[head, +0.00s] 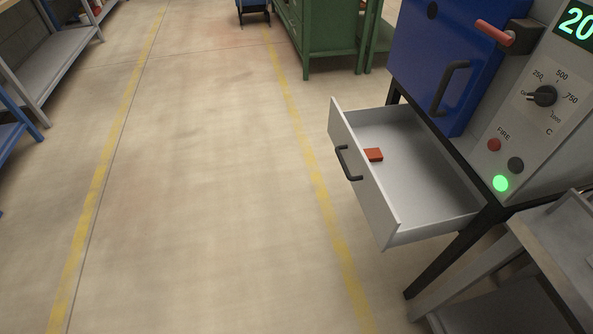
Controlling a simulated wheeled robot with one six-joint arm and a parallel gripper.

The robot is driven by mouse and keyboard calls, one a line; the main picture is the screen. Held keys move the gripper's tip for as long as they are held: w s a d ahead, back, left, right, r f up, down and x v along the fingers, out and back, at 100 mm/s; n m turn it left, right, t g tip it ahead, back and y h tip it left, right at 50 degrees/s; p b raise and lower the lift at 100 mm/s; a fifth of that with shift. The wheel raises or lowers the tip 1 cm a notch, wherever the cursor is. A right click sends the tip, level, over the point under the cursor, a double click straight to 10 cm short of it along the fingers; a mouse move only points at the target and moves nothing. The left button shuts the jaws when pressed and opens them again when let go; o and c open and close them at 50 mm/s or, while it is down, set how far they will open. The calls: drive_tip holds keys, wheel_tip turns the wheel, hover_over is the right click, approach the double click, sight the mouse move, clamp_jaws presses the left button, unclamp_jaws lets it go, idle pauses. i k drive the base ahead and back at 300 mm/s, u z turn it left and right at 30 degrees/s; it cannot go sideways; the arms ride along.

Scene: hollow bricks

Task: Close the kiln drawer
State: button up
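The kiln drawer (366,178) is pulled out below the kiln on the right side of the head view. It is light grey, with a dark bar handle (347,163) on its front face. An orange-red block (373,155) lies inside, close behind the drawer front. The kiln (440,62) has a blue door with its own dark handle (450,88) and a red-gripped latch. The blue door looks shut. My gripper is not in view.
A control panel (530,110) with a knob and a lit green button is at the right. A grey metal cart (555,235) stands at the lower right. Green cabinets (325,35) stand behind, and grey shelving (55,62) is at the left. The floor between yellow lines is clear.

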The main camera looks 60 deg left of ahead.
sight(419, 191)
drive_tip(key=u, duration=1.5)
